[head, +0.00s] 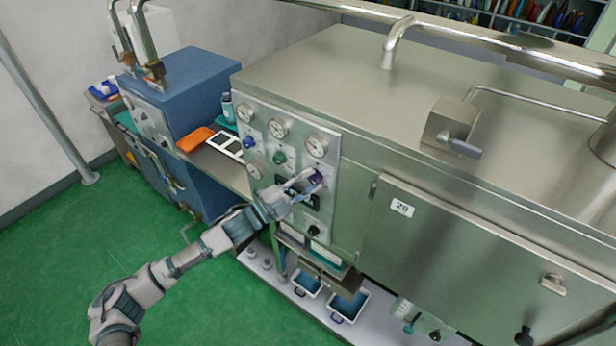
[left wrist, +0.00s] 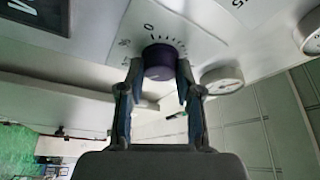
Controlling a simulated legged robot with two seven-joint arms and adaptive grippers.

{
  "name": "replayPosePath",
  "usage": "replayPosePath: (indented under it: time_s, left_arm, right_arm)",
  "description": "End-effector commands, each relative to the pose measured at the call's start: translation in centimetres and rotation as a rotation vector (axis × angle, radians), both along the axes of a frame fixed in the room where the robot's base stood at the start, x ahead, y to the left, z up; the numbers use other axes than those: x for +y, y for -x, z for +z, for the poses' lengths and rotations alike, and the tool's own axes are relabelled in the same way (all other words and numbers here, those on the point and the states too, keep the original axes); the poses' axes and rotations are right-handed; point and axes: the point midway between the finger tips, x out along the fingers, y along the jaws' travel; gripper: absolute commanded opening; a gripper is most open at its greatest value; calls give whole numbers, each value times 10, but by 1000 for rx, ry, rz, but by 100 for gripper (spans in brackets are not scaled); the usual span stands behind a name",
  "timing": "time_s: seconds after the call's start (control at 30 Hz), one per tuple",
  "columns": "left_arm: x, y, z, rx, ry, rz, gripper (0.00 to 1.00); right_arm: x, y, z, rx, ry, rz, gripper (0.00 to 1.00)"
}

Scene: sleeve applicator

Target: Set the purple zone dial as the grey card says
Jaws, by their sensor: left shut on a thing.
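The purple zone dial (head: 316,177) is at the right side of the steel control panel, below the right upper gauge. My left gripper (head: 302,182) reaches it from the left and is shut on it. In the left wrist view the purple dial (left wrist: 158,62) sits between the two fingers of my left gripper (left wrist: 159,72), one on each side. Tick marks and a 0 show on the plate around the dial; the other numbers are too small or tilted to read. I cannot make out a grey card. My right gripper is not in view.
A blue dial (head: 249,142) and a green dial (head: 280,158) are on the same panel, with round gauges (head: 278,128) above. A black knob (head: 314,230) is lower down. A steel door with a white label (head: 402,207) stands to the right. Green floor is clear at left.

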Motion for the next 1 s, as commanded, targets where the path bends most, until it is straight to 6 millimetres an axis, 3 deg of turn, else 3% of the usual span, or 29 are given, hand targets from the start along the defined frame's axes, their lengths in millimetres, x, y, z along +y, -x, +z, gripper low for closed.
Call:
replayPosePath:
  time_s: [0.3, 0.9, 0.93, 1.0]
  left_arm:
    - [2, -2, 0, -78, -117, 6, 0]
    - [1, -1, -3, -98, -146, 5, 0]
    - [1, -1, -3, -98, -146, 5, 42]
    - [1, -1, -3, -99, -145, 4, 59]
  right_arm:
    - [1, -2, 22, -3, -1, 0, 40]
    - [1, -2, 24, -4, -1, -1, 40]
    - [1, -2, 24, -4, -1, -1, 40]
    - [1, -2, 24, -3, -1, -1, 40]
